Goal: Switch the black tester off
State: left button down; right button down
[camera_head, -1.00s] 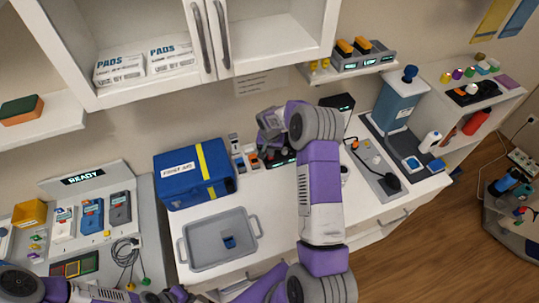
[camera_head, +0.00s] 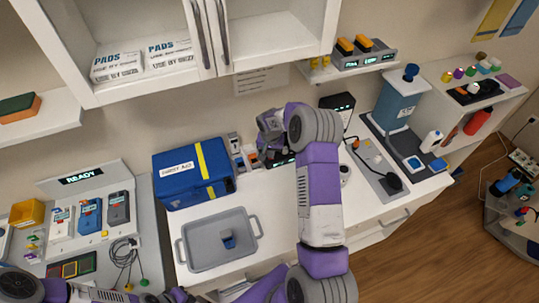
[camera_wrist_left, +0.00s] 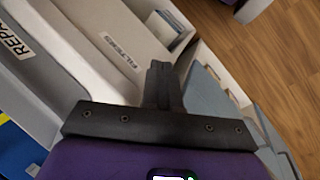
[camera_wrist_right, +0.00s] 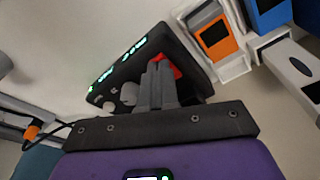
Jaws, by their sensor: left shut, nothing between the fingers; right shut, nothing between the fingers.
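The black tester (camera_wrist_right: 115,80) shows in the right wrist view with a lit green display, grey knobs and a red switch (camera_wrist_right: 170,68) at its right end. In the head view the tester (camera_head: 284,161) is mostly hidden behind my right arm. My right gripper (camera_wrist_right: 160,64) is shut and empty, its fingertips in front of the red switch and covering part of it; I cannot tell whether they touch. It also shows in the head view (camera_head: 266,150). My left gripper (camera_wrist_left: 158,66) is shut and empty above compartments, one labelled FILTERS.
A blue first-aid case (camera_head: 195,175) and a grey tray (camera_head: 218,240) are to the left. Another black box (camera_head: 338,102) stands behind, near a cable.

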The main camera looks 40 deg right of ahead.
notch_tip(320, 180, up, 7)
jog(key=p, duration=0.3)
dwell(0.6)
jog(key=shift+f, duration=0.1)
dwell(0.4)
